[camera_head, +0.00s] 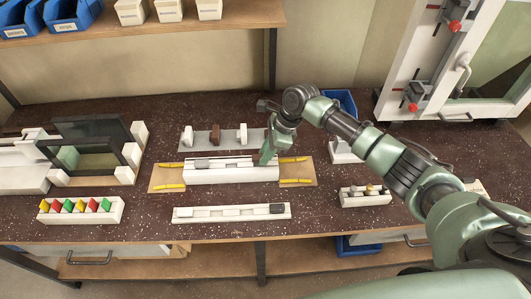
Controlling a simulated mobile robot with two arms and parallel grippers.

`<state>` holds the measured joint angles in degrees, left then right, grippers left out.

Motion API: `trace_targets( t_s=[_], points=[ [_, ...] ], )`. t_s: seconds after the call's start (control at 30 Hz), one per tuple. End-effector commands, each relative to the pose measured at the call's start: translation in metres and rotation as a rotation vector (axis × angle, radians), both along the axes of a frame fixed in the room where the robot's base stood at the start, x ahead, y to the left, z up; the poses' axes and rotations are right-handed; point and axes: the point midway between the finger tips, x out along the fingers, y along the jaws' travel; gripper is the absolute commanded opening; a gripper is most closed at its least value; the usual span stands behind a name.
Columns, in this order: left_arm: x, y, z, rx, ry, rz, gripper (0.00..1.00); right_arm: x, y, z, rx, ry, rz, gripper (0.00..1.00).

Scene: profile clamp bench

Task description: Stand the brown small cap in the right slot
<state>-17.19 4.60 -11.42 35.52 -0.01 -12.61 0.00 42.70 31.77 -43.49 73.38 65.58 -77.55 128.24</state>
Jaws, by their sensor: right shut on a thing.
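A brown piece (214,135) stands upright on a grey plate (200,148) behind the middle of the bench, between two white pieces (188,135) and (243,133). I cannot tell whether it is the small cap. My right gripper (265,160) points down at the right end of a long white fixture (230,175) with grey parts on top. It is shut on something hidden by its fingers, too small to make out. The right slot cannot be told clearly; the gripper covers that end of the fixture. My left gripper is not in view.
A white rail (230,213) with a dark grey block (277,209) lies in front. Yellow strips (168,187) flank the fixture. A rack of coloured pieces (82,210) stands left, a white tray (365,196) right. The speckled bench front (150,220) has free room.

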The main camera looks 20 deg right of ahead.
Motion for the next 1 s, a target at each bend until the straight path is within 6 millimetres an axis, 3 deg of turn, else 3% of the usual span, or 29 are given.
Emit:
trace_targets(
  t_s=[0.7, 0.73, 0.8, 1.0],
  points=[
    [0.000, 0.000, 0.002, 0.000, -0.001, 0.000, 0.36, 0.000, 0.000, -0.012, 0.000, -0.001, 0.000, 0.00],
    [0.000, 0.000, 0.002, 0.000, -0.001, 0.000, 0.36, 0.000, 0.000, -0.012, 0.000, -0.001, 0.000, 0.24],
    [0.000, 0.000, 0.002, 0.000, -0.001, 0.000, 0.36, 0.000, 0.000, -0.012, 0.000, -0.001, 0.000, 0.43],
    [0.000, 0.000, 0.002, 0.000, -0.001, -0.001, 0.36, 0.000, 0.000, -0.012, 0.000, -0.001, 0.000, 0.47]
  ],
)
